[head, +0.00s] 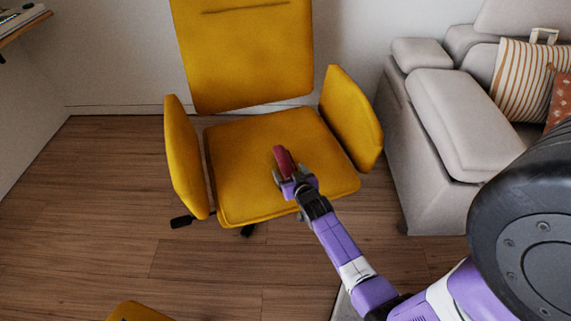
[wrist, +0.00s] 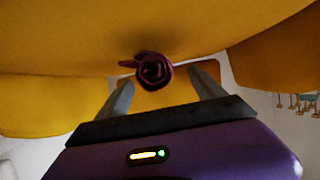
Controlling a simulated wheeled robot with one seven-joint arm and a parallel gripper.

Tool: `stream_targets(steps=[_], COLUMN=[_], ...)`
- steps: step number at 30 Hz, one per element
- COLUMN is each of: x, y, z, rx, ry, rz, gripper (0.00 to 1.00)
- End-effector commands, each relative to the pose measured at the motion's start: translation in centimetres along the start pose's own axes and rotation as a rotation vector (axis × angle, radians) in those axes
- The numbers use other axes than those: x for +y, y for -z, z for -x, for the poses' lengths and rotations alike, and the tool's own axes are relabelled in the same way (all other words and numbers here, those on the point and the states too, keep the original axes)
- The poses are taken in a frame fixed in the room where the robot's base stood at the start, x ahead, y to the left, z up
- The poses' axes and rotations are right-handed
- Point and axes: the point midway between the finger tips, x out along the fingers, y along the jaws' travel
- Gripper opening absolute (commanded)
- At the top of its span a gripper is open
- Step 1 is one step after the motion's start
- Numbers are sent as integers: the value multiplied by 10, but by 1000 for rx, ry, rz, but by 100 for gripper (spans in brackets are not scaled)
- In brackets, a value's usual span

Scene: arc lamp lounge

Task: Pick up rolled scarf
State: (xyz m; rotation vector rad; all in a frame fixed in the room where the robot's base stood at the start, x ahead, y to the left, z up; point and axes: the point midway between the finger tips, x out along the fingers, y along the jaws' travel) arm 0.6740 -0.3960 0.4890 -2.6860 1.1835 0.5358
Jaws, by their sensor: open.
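The rolled scarf (head: 284,160) is a dark red roll lying on the seat of the yellow chair (head: 240,180). In the wrist view the scarf (wrist: 154,70) shows its spiral end, with a loose edge sticking out to the left. My gripper (head: 288,178) is over the seat at the near end of the scarf. In the wrist view my gripper (wrist: 160,80) is open, with one finger on each side of the scarf's end and gaps beside it. I cannot tell how far the fingers reach along the roll, as its far part is hidden there.
The chair's left armrest (head: 183,155) and right armrest (head: 350,117) rise beside the seat, and its backrest (head: 245,50) stands behind. A grey sofa (head: 440,140) with a striped cushion (head: 518,80) is at the right. Wooden floor (head: 90,220) is clear at the left.

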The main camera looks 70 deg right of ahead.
Motion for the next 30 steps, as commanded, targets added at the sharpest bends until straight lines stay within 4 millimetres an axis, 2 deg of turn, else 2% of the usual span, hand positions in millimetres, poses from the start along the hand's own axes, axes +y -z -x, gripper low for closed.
stream_targets(steps=[1,9,18,20,27,30], x=[0,5,5,5,5,5], y=[0,0,1,1,1,2], z=[-9,-40,-43,-43,-43,-43], rx=[1,2,1,1,1,2], ry=[2,0,1,1,1,1], rz=[-2,-2,1,1,1,0], gripper=[78,78,78,69,21,6])
